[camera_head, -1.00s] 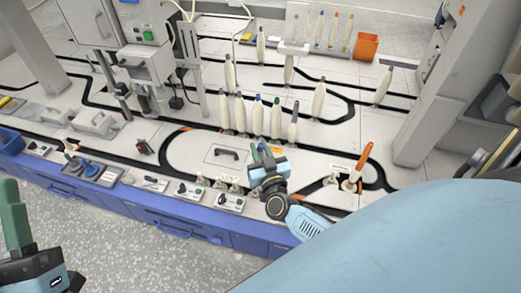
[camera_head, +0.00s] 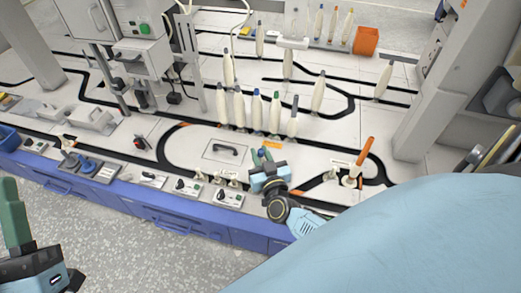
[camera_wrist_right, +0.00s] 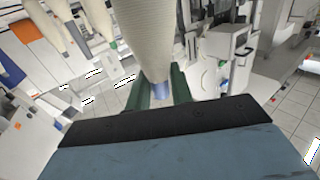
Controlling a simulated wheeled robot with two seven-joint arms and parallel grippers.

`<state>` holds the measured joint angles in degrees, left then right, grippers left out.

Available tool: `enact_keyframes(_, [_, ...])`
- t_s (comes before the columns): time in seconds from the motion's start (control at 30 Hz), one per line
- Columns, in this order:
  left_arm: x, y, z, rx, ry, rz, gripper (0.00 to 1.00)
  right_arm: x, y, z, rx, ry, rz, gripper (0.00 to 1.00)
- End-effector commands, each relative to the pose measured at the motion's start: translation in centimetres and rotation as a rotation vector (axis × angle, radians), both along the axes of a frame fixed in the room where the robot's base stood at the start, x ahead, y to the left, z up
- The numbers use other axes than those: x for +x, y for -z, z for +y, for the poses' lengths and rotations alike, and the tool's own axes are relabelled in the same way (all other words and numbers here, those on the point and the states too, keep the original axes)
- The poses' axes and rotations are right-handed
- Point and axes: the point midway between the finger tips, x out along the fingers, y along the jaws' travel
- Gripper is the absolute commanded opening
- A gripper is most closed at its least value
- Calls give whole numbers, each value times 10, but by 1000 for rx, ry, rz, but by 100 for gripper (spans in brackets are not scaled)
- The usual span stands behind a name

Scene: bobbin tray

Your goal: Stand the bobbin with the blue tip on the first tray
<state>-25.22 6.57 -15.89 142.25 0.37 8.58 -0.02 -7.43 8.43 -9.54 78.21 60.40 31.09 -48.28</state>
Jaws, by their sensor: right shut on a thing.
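My right gripper (camera_head: 261,156) is over the front middle of the worktop, low above the track loop. Its green fingers are shut on the blue tip of a bobbin (camera_wrist_right: 160,91), whose pale body fills the top middle of the right wrist view. In the head view its body is hidden behind the gripper. I cannot tell which is the first tray. My left gripper (camera_head: 15,215) shows only partly at the lower left, away from the worktop.
A row of pale bobbins (camera_head: 239,108) with coloured tips stands behind the gripper, one of them also blue-tipped (camera_head: 257,108). An orange bin (camera_head: 366,41) is at the back. The worktop around the hatch handle (camera_head: 226,150) is clear.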

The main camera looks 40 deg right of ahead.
Motion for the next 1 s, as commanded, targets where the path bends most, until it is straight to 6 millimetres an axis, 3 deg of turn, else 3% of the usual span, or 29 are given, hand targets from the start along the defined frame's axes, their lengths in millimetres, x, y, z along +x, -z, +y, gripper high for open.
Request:
enact_keyframes(0.7, [0, -19, 0, 0, 0, 0, 36, 2, -20, -3, -8, 6, -11, 0])
enact_keyframes(1.0, [0, -20, 0, 0, 0, 0, 36, 2, -21, -3, -7, 5, -10, 0])
